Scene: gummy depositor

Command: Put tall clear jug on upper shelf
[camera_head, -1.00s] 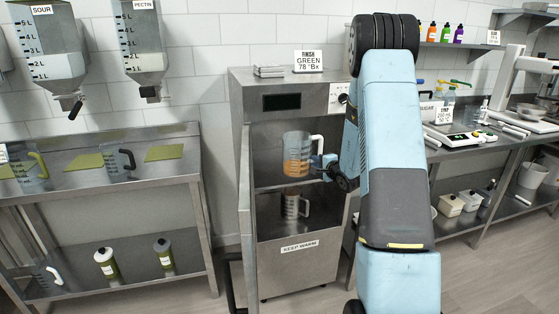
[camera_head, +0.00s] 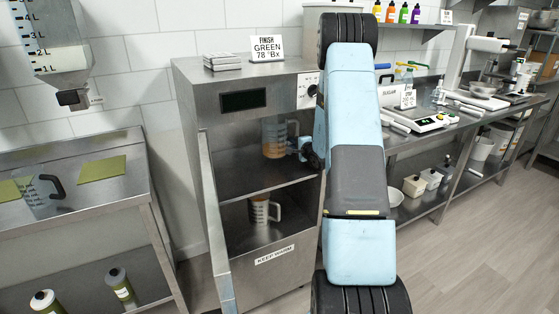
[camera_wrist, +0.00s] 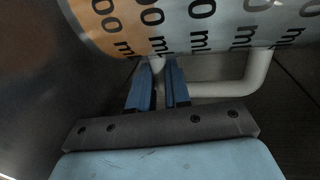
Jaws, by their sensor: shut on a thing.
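The tall clear jug (camera_head: 273,140) holds orange liquid and stands upright inside the upper compartment of the open steel cabinet, over the upper shelf (camera_head: 250,184). Whether its base touches the shelf is hard to tell. My gripper (camera_head: 303,148) is at the jug's right side, on its pale handle. In the wrist view the jug wall (camera_wrist: 190,25) with its "mL" marks fills the top. My gripper (camera_wrist: 162,64) there has its blue fingers close together on the handle, whose loop (camera_wrist: 255,75) extends right.
A second jug (camera_head: 261,211) stands on the cabinet's lower shelf. The cabinet door (camera_head: 212,215) is open on the left. A steel table (camera_head: 95,200) stands further left. A counter with a scale (camera_head: 427,120) is to the right.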

